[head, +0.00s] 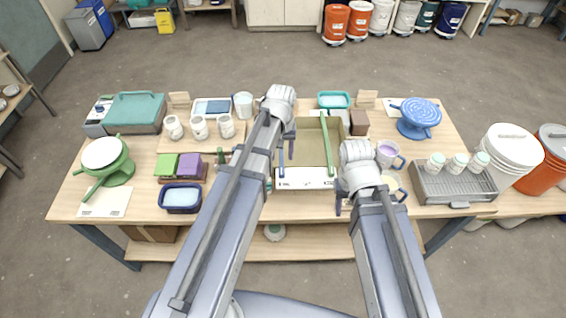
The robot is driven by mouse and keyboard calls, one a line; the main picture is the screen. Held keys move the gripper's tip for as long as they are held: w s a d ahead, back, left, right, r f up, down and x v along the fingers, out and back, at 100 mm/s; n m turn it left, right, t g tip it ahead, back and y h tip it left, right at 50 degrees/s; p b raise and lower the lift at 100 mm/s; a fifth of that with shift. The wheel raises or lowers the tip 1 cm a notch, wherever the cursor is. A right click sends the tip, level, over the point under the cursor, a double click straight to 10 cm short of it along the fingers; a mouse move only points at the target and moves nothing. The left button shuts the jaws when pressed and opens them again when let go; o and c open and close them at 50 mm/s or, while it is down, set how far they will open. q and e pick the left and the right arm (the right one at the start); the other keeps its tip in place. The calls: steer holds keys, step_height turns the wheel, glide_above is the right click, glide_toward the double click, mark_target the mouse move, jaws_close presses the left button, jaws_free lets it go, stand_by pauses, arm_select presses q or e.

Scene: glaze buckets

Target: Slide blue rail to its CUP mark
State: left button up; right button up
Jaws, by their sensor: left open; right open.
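A shallow tan box (308,135) with a white front face lies in the middle of the table. A slim blue rail (281,162) runs front to back near its left side, partly hidden by my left arm. A green rail (327,145) lies further right across the box. Small dark marks show on the white front face (308,184), too small to read. My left gripper (288,148) is open over the left part of the box, close to the blue rail; contact cannot be told. My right gripper (346,203) is open by the box's front right corner, partly hidden by its wrist.
Left of the box stand white cups (199,127), green and purple blocks (190,167) and a dark blue tub (180,198). Little table is free.

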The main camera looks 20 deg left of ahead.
mark_target(282, 170)
arm_select(q)
steer(key=shift+f, duration=0.15)
step_height(282, 170, down, 8)
steer(key=b, duration=0.7)
steer(key=shift+r+b, duration=0.2)
steer(key=shift+b, duration=0.2)
jaws_close()
stand_by(0.3)
steer(key=shift+d, duration=0.1)
stand_by(0.4)
